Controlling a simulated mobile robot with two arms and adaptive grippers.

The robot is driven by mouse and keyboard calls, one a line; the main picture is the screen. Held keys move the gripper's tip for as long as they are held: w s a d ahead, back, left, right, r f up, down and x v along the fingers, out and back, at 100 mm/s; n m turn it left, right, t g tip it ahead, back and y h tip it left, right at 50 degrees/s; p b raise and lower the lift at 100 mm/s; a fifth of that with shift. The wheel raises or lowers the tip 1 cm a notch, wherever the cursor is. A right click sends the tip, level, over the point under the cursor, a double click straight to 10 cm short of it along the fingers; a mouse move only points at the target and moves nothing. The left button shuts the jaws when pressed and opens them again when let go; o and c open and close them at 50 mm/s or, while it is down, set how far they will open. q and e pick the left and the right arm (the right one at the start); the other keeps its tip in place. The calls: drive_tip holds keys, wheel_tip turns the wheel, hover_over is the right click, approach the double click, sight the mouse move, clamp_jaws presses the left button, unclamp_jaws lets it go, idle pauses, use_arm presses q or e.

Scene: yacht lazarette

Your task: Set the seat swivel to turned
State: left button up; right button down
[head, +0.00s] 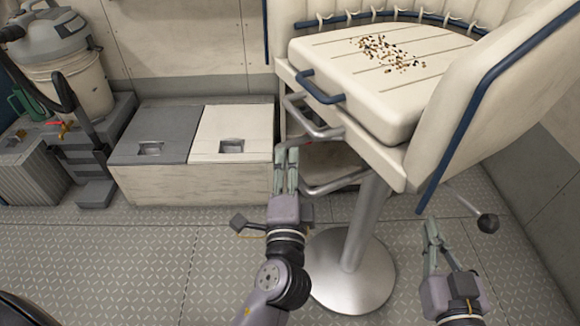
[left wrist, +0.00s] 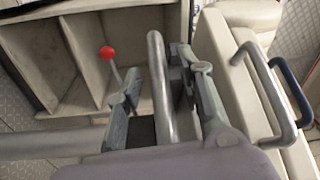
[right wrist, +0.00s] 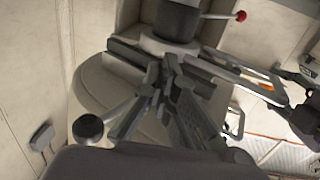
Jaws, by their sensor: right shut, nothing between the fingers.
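The cream helm seat (head: 360,85) stands on a metal pedestal (head: 365,225) with a round base. A thin lever with a black knob (head: 487,223) sticks out under the seat's right side; a black knob also shows in the right wrist view (right wrist: 88,127). My left gripper (head: 287,155) is below the seat's front left. In the left wrist view its fingers (left wrist: 165,90) are apart, with a metal bar (left wrist: 158,80) between them and a gap beside it. My right gripper (head: 432,225) is shut and empty, left of the black knob and apart from it.
Blue and metal bars (head: 312,120) project from the seat's front left. A storage bench (head: 190,182) with two lids stands at the left, beside a vacuum (head: 65,60). A red-knobbed lever (left wrist: 107,53) shows in the left wrist view. The treadplate floor (head: 160,255) is mostly clear.

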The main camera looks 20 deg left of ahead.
use_arm(q)
drive_tip(key=v, duration=1.2)
drive_tip(key=shift+c, duration=0.5)
